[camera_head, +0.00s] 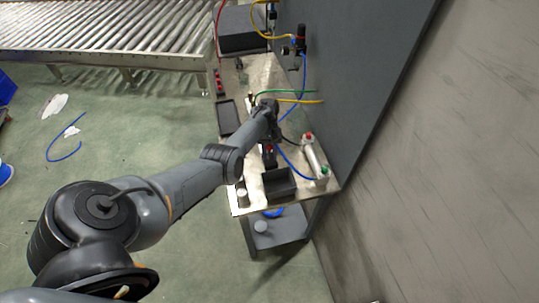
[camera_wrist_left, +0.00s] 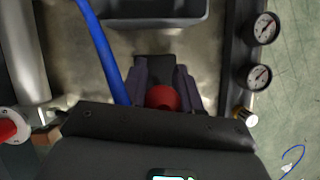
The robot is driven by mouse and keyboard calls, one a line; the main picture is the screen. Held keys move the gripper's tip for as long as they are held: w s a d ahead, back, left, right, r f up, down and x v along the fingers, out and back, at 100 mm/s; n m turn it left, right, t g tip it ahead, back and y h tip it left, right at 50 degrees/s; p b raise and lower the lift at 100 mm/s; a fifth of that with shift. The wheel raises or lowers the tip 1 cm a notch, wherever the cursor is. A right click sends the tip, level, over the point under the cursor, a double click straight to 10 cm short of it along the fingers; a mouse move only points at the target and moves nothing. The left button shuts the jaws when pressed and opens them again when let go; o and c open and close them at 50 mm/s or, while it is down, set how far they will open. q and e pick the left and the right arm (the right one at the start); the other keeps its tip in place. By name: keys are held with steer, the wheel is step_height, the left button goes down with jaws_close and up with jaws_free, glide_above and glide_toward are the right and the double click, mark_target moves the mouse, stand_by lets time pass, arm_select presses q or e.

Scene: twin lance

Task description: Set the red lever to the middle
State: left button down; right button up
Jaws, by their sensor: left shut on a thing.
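The red lever's round knob (camera_wrist_left: 162,97) shows between the two dark fingers of my left gripper (camera_wrist_left: 164,88) in the left wrist view. The fingers stand on both sides of the knob, and the gripper is shut on it. A dark base plate shows just beyond the knob. In the head view my left gripper (camera_head: 268,146) is over the bench, and a small red spot shows there. My own forearm and wrist hide much of the lever, so its angle cannot be told. My right gripper is not in view.
A black bin (camera_head: 279,183) stands close by on the metal bench. A cylinder (camera_head: 314,156) with red and green ends lies beside it. A blue hose (camera_wrist_left: 101,50) runs close to the fingers. Two gauges (camera_wrist_left: 259,77) are at the right. A dark panel (camera_head: 350,80) rises behind.

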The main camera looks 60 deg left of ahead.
arm_select(q)
steer(key=c, duration=0.9)
jaws_free()
steer(key=shift+w+a+r, duration=0.1)
steer(key=shift+a+r, duration=0.1)
steer(key=shift+r, duration=0.25)
steer(key=v, duration=0.9)
steer(key=shift+a+r+b, duration=0.1)
steer(key=shift+r+b, duration=0.25)
